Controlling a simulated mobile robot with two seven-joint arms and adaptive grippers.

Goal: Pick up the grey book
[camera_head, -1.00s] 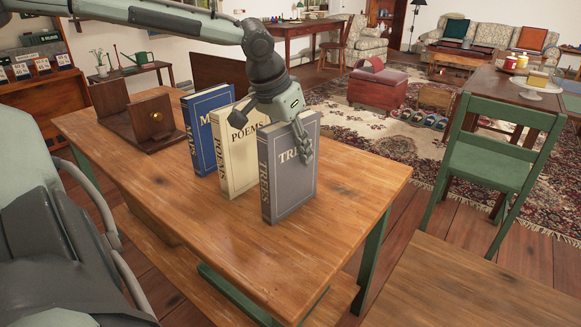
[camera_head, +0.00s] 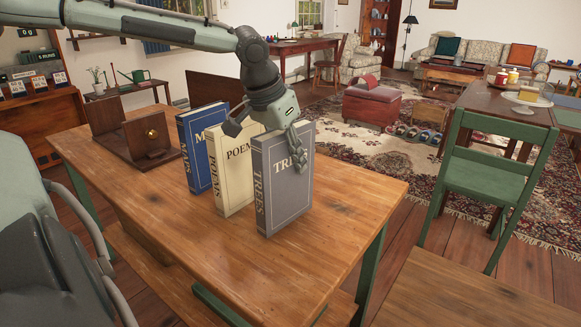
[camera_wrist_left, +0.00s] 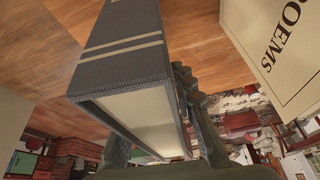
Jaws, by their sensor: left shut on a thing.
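The grey book (camera_head: 284,190), marked TREES, stands upright at the front of a row of books on the wooden table. My left gripper (camera_head: 272,134) reaches over its top edge and is shut on it, with fingers against the front cover. The fingers behind it are mostly hidden. In the left wrist view the grey book (camera_wrist_left: 118,52) fills the middle, with its striped spine and pale pages, and dark fingers lie along its right side. The book seems slightly raised, but I cannot tell how clear of the table it is. My right gripper is not in view.
The cream POEMS book (camera_head: 229,175) stands close behind the grey one, with the blue MAPS book (camera_head: 196,150) beyond it. A wooden book holder (camera_head: 135,135) sits at the back left. The table (camera_head: 330,225) is clear at the front and right. A green chair (camera_head: 484,175) stands to the right.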

